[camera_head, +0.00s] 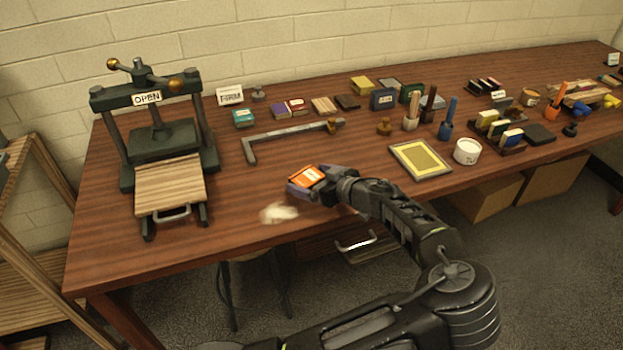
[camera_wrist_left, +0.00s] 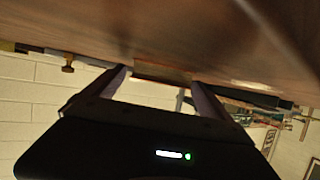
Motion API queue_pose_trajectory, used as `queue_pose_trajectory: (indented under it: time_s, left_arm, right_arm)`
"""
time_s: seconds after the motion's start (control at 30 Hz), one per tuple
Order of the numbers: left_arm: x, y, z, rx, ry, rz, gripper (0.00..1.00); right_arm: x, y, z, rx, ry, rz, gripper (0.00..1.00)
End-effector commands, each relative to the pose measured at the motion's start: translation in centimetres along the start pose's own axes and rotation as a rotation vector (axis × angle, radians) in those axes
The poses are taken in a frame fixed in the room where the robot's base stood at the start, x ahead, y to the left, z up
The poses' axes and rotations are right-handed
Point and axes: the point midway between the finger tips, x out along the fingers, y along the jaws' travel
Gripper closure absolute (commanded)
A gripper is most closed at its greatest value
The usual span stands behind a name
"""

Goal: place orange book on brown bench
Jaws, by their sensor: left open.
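The orange book (camera_head: 308,177) lies at the front middle of the brown bench (camera_head: 240,210), its orange cover with a pale label facing up. My left gripper (camera_head: 313,183) is open, with its fingers on either side of the book. In the left wrist view, the gripper (camera_wrist_left: 160,85) has its fingers spread, and a thin tan edge, which may be the book (camera_wrist_left: 162,72), shows between them close to the brown surface. I cannot tell whether the fingers touch the book. My right gripper is not in view.
A dark press (camera_head: 150,130) with a slatted board stands at the left. A metal corner bar (camera_head: 290,135) lies behind the book. A yellow framed screen (camera_head: 420,160) and white tub (camera_head: 467,151) are to the right. A pale crumpled item (camera_head: 279,213) lies near the front edge.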

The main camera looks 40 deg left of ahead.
Motion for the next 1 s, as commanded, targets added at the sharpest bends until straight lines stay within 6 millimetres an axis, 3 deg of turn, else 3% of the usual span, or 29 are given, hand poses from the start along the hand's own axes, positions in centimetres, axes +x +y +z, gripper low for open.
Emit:
queue_pose_trajectory:
  time_s: [0.13,0.27,0.7,1.0]
  left_arm:
    - [-0.5,0.1,-0.1,0.000,0.000,0.002,0.06]
    - [-2.3,0.2,0.0,-0.001,0.000,0.005,0.06]
    - [-10.7,0.1,-0.1,-0.001,0.000,0.002,0.06]
    - [-12.1,0.0,-0.2,0.000,0.000,-0.001,0.06]
  right_arm:
    - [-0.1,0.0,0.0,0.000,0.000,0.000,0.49]
    - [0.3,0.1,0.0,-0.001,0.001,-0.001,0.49]
    - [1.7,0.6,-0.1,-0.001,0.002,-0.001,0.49]
    - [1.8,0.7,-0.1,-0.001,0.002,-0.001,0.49]
